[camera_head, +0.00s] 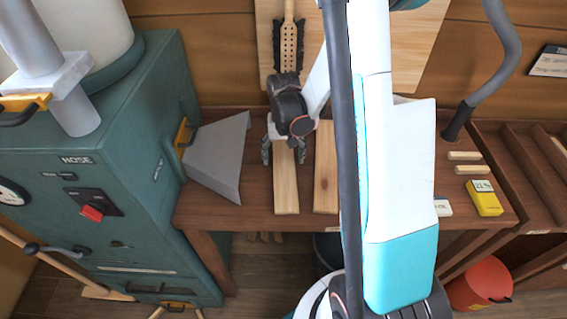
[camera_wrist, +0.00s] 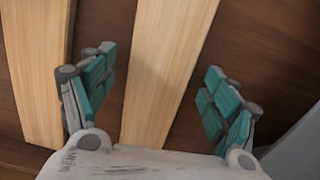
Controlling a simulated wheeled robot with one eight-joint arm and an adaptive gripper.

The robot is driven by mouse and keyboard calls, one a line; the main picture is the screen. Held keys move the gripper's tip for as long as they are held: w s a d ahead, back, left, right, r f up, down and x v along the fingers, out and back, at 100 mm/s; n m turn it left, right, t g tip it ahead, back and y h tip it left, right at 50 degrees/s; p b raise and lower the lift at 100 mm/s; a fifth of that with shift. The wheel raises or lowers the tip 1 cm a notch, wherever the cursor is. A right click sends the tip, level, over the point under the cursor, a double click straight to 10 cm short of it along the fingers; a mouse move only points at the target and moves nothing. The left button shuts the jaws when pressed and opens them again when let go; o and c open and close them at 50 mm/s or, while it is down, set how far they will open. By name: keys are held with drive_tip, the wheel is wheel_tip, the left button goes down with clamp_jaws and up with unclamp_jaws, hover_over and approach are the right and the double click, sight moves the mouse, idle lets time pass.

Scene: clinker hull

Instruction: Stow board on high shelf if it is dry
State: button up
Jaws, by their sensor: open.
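Two pale boards lie side by side on the brown bench (camera_head: 225,205). The left board (camera_head: 286,195) is under my gripper (camera_head: 283,150); the right board (camera_head: 325,170) is partly hidden by my arm. In the wrist view my gripper (camera_wrist: 157,95) is open. Its teal fingers are on either side of one board (camera_wrist: 160,70), with gaps and no clear contact. The other board (camera_wrist: 38,70) lies to the left in that view. A yellow meter (camera_head: 484,198) sits at the bench's right, its small display seeming to start with "22". I cannot tell which shelf is the high one.
A grey metal hood (camera_head: 217,155) juts from the green machine (camera_head: 110,190) left of the boards. Two small wood blocks (camera_head: 465,162) lie near the meter. Brown racks (camera_head: 530,160) stand at right, a red bucket (camera_head: 480,283) below.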

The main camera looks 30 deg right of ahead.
drive_tip(key=shift+f, duration=0.1)
drive_tip(key=shift+c, duration=0.6)
drive_tip(key=c, duration=1.2)
drive_tip(key=shift+o, duration=0.2)
